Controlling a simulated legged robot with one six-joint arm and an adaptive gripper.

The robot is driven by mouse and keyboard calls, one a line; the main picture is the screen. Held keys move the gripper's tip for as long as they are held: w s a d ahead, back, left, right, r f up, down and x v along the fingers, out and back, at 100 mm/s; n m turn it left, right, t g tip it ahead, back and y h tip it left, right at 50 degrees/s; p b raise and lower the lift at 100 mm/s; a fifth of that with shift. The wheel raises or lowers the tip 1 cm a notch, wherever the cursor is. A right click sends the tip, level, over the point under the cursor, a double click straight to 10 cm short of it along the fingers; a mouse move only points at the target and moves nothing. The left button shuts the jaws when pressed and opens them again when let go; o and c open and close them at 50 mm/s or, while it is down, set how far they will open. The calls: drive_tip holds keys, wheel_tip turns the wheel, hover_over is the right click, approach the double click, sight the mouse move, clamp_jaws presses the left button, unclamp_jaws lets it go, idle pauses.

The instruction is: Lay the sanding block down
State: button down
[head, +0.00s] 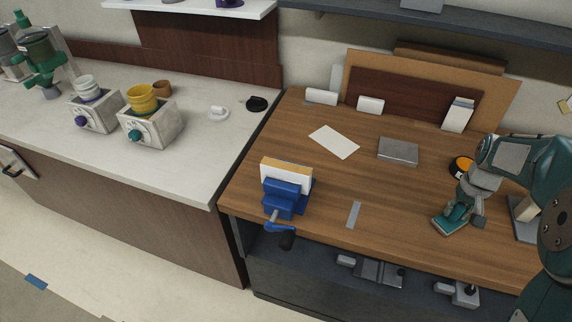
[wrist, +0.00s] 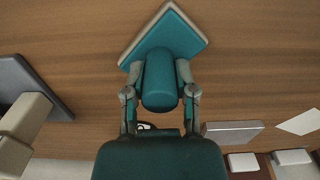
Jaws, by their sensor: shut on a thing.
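The sanding block (head: 451,221) is a teal block with a pale base and a teal rounded handle. In the head view it is at the right front of the wooden worktop (head: 320,215). My gripper (head: 467,204) is shut on its handle. In the wrist view, the two fingers of my gripper (wrist: 160,82) lie on either side of the handle, and the flat sanding block (wrist: 177,36) shows beyond them. The block is over or on bare wood; I cannot tell whether its base touches the worktop. Its underside is hidden.
A blue vise (head: 284,197) clamps a pale piece at the worktop's left front. A grey strip (head: 353,214), grey plate (head: 398,151), white sheet (head: 334,142) and orange-topped tin (head: 461,166) lie around. A grey stand (head: 525,220) is close right. Wood between strip and block is clear.

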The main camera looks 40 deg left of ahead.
drive_tip(key=shift+c, duration=1.7)
unclamp_jaws()
drive_tip(key=shift+f, duration=0.1)
wheel_tip(320, 180, up, 12)
drive_tip(key=shift+w+a+f, duration=0.1)
drive_tip(key=shift+f, duration=0.1)
drive_tip(key=shift+r, duration=0.15)
